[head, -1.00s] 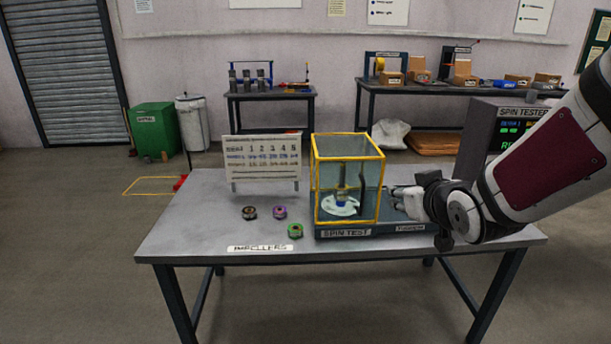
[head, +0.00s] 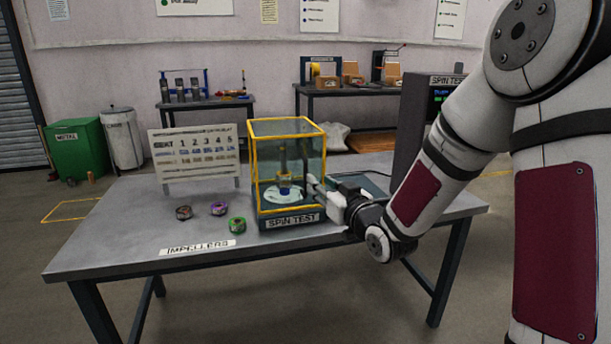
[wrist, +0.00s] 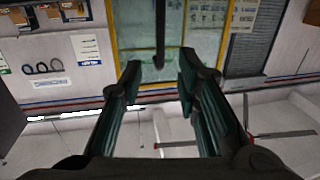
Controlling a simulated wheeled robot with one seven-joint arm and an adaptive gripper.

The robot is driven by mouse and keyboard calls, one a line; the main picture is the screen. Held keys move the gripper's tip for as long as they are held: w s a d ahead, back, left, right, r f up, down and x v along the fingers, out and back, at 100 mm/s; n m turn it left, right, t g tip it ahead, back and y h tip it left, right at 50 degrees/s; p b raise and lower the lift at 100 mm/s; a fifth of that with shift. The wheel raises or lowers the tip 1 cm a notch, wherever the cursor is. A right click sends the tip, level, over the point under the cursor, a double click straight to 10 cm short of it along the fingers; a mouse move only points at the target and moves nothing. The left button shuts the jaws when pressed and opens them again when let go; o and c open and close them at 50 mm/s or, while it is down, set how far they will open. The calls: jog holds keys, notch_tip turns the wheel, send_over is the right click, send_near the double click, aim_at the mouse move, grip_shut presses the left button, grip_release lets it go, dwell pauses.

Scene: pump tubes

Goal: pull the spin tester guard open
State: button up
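The spin tester guard (head: 288,128) is a clear box with yellow edges, standing over the spin test base (head: 292,219) on the table. Inside it are a dark spindle and a white disc (head: 282,196) with a blue part. My gripper (head: 318,187) is at the guard's right side, its fingers pointing left at it. In the wrist view my gripper (wrist: 158,72) is open, its dark fingers apart. A dark upright bar, seemingly the guard's handle (wrist: 160,35), shows between the fingertips, with the guard's clear panel behind. Whether the fingers touch the bar I cannot tell.
A dark spin tester console (head: 408,125) stands at the back right, partly behind my arm.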

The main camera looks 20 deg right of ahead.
jog(key=b, duration=0.2)
send_over(306, 193)
jog(key=shift+w, duration=0.3)
grip_shut()
